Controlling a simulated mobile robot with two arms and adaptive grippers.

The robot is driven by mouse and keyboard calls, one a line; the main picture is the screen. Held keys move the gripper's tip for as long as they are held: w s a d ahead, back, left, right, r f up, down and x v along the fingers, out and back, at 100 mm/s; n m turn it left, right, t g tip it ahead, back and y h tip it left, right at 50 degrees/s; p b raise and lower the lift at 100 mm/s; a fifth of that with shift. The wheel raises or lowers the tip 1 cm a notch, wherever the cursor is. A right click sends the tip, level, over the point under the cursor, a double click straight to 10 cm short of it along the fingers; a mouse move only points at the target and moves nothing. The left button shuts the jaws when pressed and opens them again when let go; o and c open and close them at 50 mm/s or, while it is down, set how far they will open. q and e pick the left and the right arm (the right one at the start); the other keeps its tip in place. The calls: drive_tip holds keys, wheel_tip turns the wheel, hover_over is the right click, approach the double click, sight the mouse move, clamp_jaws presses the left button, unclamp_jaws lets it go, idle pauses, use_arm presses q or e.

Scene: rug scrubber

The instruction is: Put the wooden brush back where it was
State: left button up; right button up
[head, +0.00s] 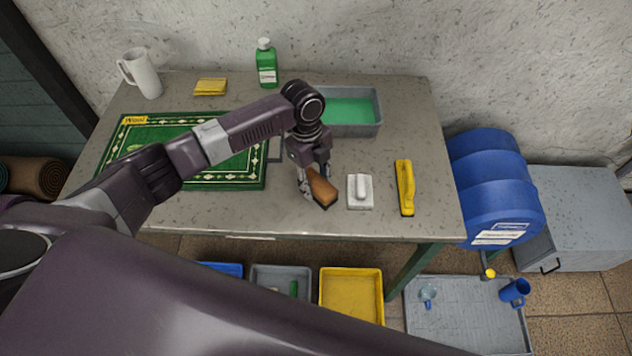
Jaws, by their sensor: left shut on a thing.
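The wooden brush (321,187) is a brown block with a dark underside, at the front middle of the grey table (270,215). My left gripper (315,177) points down and is shut on the wooden brush. The gripper partly hides the brush, and I cannot tell whether the brush touches the tabletop. A white scrubber with a handle (360,191) lies just right of the brush. A yellow brush-like tool (405,187) lies further right. My right gripper is not in view.
A green patterned rug (215,181) lies left of the gripper. A grey tray of green liquid (376,131) stands behind it. A green bottle (266,68), yellow cloths (211,87) and a white jug (144,74) stand at the back.

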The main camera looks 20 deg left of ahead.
sight(311, 176)
use_arm(q)
drive_tip(key=o, duration=1.3)
drive_tip(key=shift+f, duration=0.1)
drive_tip(key=shift+r, duration=0.25)
drive_tip(key=r+b, duration=0.1)
drive_tip(key=r, duration=0.3)
drive_tip(key=a+r+b, duration=0.1)
drive_tip(key=r, duration=0.2)
drive_tip(key=w+r+b, duration=0.1)
drive_tip(key=r, duration=0.3)
drive_tip(key=shift+a+r, duration=0.3)
drive_tip(key=shift+r, duration=0.05)
